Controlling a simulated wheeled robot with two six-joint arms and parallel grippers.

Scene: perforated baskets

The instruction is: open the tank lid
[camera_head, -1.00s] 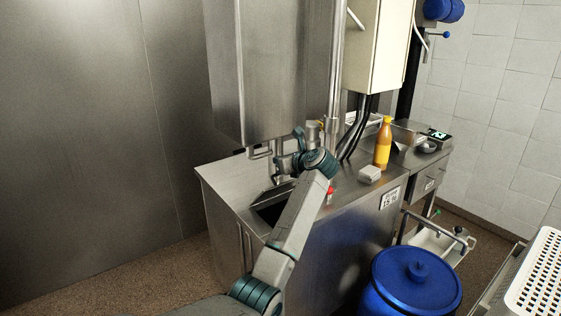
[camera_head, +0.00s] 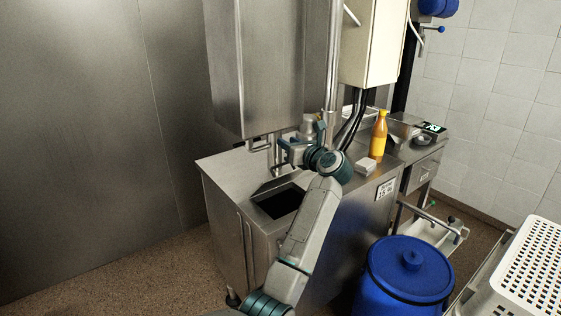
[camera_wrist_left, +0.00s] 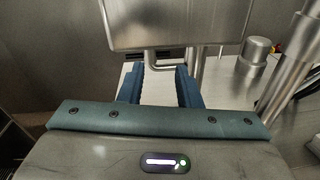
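A large stainless steel tank (camera_head: 270,70) with a flat front hangs above the metal counter. A bent-bar handle (camera_head: 257,148) shows at its lower edge; in the left wrist view the handle (camera_wrist_left: 168,65) is just beyond the fingertips, roughly in line with the gap between them. My left gripper (camera_head: 284,152) is just right of the handle in the head view. In the left wrist view its two blue fingers (camera_wrist_left: 160,78) are apart with nothing held. I cannot tell whether they touch the handle. My right gripper is out of view.
The counter (camera_head: 225,172) has a dark square opening (camera_head: 278,202). An orange bottle (camera_head: 379,136) and a small pale block (camera_head: 366,163) stand right of my arm. A blue barrel with a lid (camera_head: 410,268) and a white perforated basket (camera_head: 535,270) are at lower right.

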